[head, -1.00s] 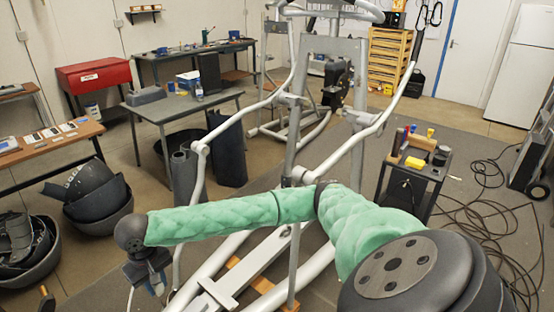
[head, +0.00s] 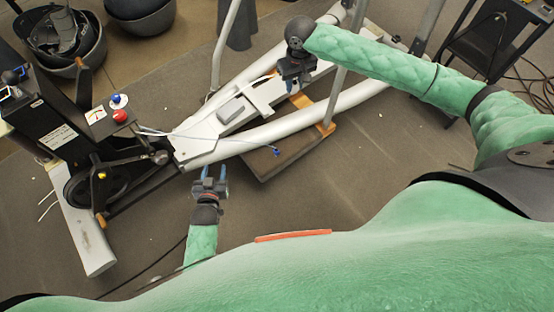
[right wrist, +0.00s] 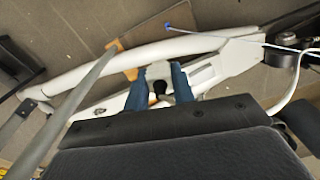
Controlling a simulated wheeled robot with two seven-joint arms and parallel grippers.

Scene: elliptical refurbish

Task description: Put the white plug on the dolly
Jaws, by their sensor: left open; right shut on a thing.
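My right gripper (head: 297,82) hangs over the white frame of the elliptical machine, its blue fingers shut on a small pale thing. This looks like the white plug (right wrist: 158,71), seen between the fingers in the right wrist view; the fingers hide part of it. A white cable (head: 262,78) runs left from near that gripper. A low dark board with orange wooden edges, apparently the dolly (head: 262,163), lies on the floor partly under the machine's rail, below my right gripper in the picture. My left gripper (head: 211,173) is open and empty, left of the board.
The white rails (head: 355,97) of the elliptical cross above the board. A thin cable with a blue tip (head: 276,151) ends over the board. The black machine housing (head: 60,125) with a red knob stands left. A black cart (head: 490,38) stands upper right. Grey floor is open in front.

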